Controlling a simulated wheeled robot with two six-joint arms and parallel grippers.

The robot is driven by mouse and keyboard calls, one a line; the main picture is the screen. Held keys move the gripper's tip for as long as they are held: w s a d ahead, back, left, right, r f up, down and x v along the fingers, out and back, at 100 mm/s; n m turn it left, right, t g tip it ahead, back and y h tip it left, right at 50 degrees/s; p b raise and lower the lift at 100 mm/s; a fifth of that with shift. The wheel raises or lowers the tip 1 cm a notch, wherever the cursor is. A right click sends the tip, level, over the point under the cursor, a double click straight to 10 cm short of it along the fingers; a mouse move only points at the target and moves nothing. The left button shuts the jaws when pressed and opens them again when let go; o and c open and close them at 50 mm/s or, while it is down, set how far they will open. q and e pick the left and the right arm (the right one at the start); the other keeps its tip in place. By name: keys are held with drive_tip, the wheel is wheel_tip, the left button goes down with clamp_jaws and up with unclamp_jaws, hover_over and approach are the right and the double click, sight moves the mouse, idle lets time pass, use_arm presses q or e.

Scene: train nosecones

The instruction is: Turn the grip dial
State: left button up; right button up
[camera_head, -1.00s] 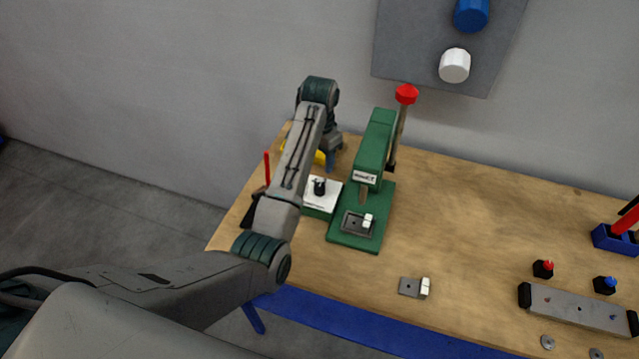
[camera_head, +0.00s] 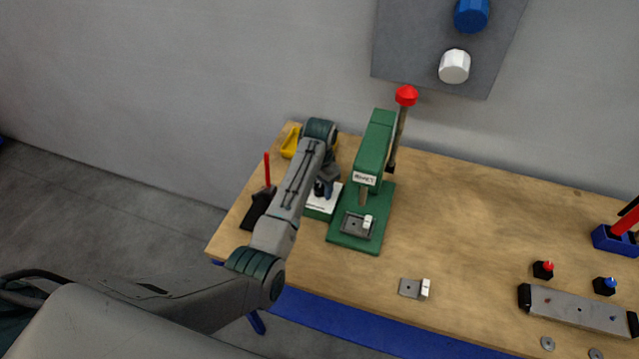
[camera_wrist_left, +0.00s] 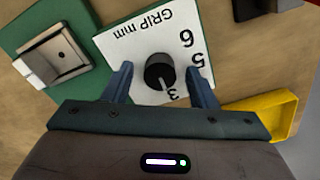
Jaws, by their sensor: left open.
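The grip dial is a black knob (camera_wrist_left: 159,72) on a white plate (camera_wrist_left: 118,73) printed "GRIP mm" with the numbers 3, 5 and 6. A light pointer line on the knob points near the 3. In the head view the white plate (camera_head: 322,207) sits on a green base left of the green press, and my arm partly covers the knob. My left gripper (camera_wrist_left: 160,70) is open, with one blue-grey finger on each side of the knob; gaps show between knob and fingers. It also shows over the dial in the head view (camera_head: 326,186). My right gripper is not visible.
The green press (camera_head: 372,150) with a red-topped lever stands just right of the dial. A yellow tray (camera_head: 291,142) lies behind, and a black item with a red rod (camera_head: 258,205) stands left. A small metal block (camera_head: 411,288) lies in front. The table's middle right is clear.

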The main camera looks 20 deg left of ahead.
use_arm(q)
drive_tip(key=c, duration=1)
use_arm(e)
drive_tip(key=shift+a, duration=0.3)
use_arm(q)
drive_tip(key=shift+o, duration=0.2)
drive_tip(key=n, duration=1.3)
drive_tip(key=shift+r+n, duration=0.1)
drive_tip(key=shift+n, duration=0.2)
drive_tip(key=n, duration=0.3)
drive_tip(key=shift+n, duration=0.3)
drive_tip(key=n, duration=0.5)
drive_tip(key=shift+n, duration=0.8)
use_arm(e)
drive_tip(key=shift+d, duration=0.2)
